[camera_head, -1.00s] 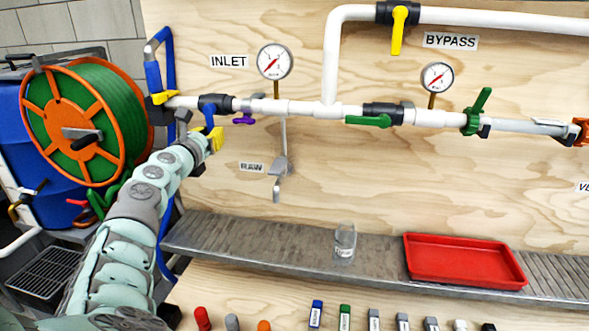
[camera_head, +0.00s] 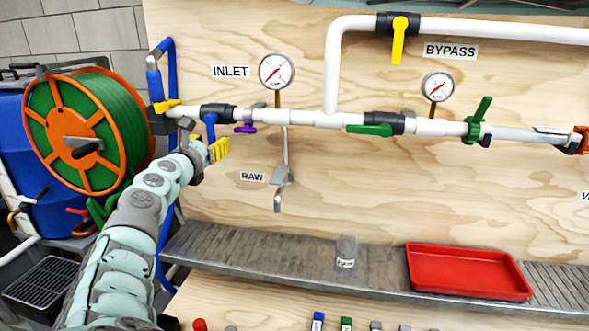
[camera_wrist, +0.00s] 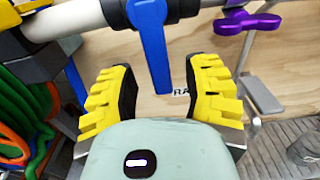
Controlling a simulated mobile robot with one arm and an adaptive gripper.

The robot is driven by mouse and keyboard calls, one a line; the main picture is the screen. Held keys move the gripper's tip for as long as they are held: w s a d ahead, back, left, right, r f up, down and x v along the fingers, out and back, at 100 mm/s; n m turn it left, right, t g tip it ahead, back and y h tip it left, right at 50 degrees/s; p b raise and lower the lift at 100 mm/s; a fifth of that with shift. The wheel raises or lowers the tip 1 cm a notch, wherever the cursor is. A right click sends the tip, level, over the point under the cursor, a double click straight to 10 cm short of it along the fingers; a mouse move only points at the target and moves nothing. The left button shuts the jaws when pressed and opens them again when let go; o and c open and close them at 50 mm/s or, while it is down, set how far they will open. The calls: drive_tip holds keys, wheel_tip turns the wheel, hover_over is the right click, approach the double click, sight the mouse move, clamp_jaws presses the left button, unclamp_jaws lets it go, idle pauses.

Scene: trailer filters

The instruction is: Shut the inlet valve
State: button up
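The inlet valve is a black body (camera_head: 217,112) on the white pipe, just below the INLET label (camera_head: 231,71). Its blue lever (camera_head: 209,127) hangs down, across the pipe. In the wrist view the blue lever (camera_wrist: 152,45) comes down from the black valve body (camera_wrist: 182,9), its lower end at the gap between my fingers. My gripper (camera_head: 218,149) is just below the valve. In the wrist view my gripper (camera_wrist: 164,80) is open, with its yellow fingers on either side of the lever's lower end and apart from it. Nothing is held.
A purple handle (camera_wrist: 247,22) sits right of the inlet valve on the same pipe. A raw tap (camera_head: 281,178) hangs below. A yellow-handled fitting (camera_head: 165,106) and green hose reel (camera_head: 88,130) are at left. A glass (camera_head: 346,252) and red tray (camera_head: 467,271) stand on the ledge.

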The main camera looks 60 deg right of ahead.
drive_tip(key=shift+a, duration=0.15)
drive_tip(key=shift+s+a, duration=0.1)
drive_tip(key=shift+a, duration=0.4)
drive_tip(key=shift+s+a, duration=0.4)
drive_tip(key=shift+a, duration=0.2)
drive_tip(key=v, duration=0.9)
drive_tip(key=shift+a, duration=0.2)
drive_tip(key=shift+s, duration=0.1)
